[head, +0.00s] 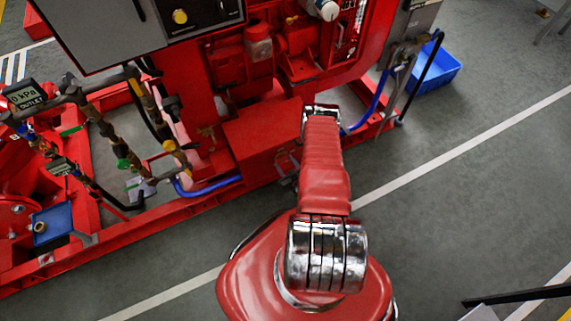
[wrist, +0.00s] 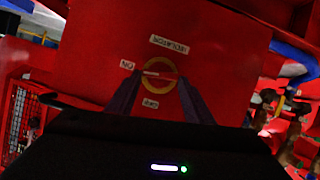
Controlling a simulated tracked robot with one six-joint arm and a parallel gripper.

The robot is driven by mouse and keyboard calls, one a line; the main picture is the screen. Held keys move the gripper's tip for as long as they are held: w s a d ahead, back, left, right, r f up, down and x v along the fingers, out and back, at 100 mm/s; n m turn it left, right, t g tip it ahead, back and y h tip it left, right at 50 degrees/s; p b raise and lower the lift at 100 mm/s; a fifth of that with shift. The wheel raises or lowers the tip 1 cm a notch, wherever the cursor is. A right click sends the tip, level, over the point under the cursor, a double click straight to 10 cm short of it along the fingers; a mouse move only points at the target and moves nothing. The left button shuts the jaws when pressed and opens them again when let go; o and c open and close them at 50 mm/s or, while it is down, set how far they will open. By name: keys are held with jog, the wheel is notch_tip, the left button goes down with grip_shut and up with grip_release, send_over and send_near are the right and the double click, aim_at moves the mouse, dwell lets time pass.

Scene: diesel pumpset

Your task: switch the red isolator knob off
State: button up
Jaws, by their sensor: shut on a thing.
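The red isolator knob (wrist: 160,75) sits in a yellow ring (wrist: 158,89) on a red box face in the wrist view. A pale line on it runs nearly level across the picture, in line with the ON label (wrist: 127,65) at left. The OFF label (wrist: 150,103) is below the ring. Another white label (wrist: 169,44), apparently reading ISOLATOR, is above. My gripper (wrist: 160,78) has its two dark fingers on either side of the knob, shut on it. In the head view my arm hides the knob and the gripper.
The red box (head: 255,140) stands on the pumpset's red base frame. Blue hose (wrist: 295,62) runs at right in the wrist view. Pipes and gauges (head: 120,150) are at left in the head view, and a blue crate (head: 432,70) stands at upper right. The floor at right is mostly clear.

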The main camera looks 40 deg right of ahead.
jog(key=n+h, duration=0.1)
jog(key=a+n+h, duration=0.1)
jog(key=n, duration=0.2)
jog(key=shift+w+a+f+h, duration=0.2)
jog(key=shift+f+h, duration=0.1)
jog(key=shift+h, duration=0.1)
jog(key=n, duration=0.1)
jog(key=n+h, duration=0.1)
jog(key=n, duration=0.1)
jog(key=n+h, duration=0.1)
jog(key=n, duration=0.1)
jog(key=shift+a+f+t, duration=0.2)
jog(key=shift+f+t, duration=0.1)
jog(key=shift+f, duration=0.1)
jog(key=o, duration=1)
jog(key=shift+d+h, duration=0.15)
jog(key=shift+h, duration=0.15)
jog(key=shift+o, duration=0.2)
